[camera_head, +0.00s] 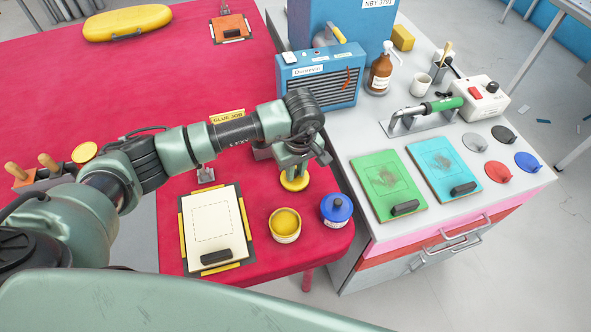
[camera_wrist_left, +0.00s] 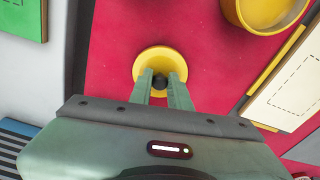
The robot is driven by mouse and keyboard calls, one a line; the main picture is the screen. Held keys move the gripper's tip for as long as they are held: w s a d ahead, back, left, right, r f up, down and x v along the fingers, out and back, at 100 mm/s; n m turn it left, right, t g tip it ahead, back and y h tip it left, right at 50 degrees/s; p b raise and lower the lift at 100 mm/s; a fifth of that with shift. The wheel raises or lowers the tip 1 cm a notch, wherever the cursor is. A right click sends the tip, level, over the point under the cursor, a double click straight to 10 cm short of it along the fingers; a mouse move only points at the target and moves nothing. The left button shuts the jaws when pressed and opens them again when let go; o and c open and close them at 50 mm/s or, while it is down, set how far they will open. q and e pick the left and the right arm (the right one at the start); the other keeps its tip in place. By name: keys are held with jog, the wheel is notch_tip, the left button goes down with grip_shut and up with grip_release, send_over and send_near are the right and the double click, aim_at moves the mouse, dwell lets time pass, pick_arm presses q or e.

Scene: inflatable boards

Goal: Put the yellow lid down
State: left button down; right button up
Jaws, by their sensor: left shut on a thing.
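The yellow lid (camera_head: 295,182) is a round disc with a dark knob; it also shows in the wrist view (camera_wrist_left: 152,57). My left gripper (camera_head: 295,170) points down from above, its two fingers (camera_wrist_left: 160,82) shut on the knob. The lid is over or on the red table (camera_head: 225,95); I cannot tell whether it touches. An open yellow pot (camera_head: 285,226) stands just in front of the lid in the head view and at the upper right in the wrist view (camera_wrist_left: 262,22). My right gripper is not in view.
A cream board (camera_head: 214,225) with yellow edges lies to the left. A grey bench (camera_head: 440,220) with green (camera_head: 388,187) and cyan (camera_head: 443,171) boards is at right. A blue heater-like box (camera_head: 320,78) stands behind.

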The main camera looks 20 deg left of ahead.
aim_at(298, 181)
pick_arm(q)
jog(key=shift+f, duration=0.5)
jog(key=shift+f, duration=0.2)
jog(key=c, duration=1.3)
grip_release()
jog(key=shift+r, duration=0.1)
jog(key=shift+r, duration=0.2)
jog(key=shift+s+d+r+b, duration=0.2)
jog(key=shift+r+b, duration=0.2)
jog(key=shift+r, duration=1.55)
jog(key=shift+s+d+r+b, duration=0.15)
jog(key=shift+r+b, duration=0.2)
jog(key=shift+r, duration=1.6)
jog(key=shift+s+d+r+b, duration=0.15)
jog(key=shift+r+b, duration=0.25)
jog(key=shift+r, duration=1.55)
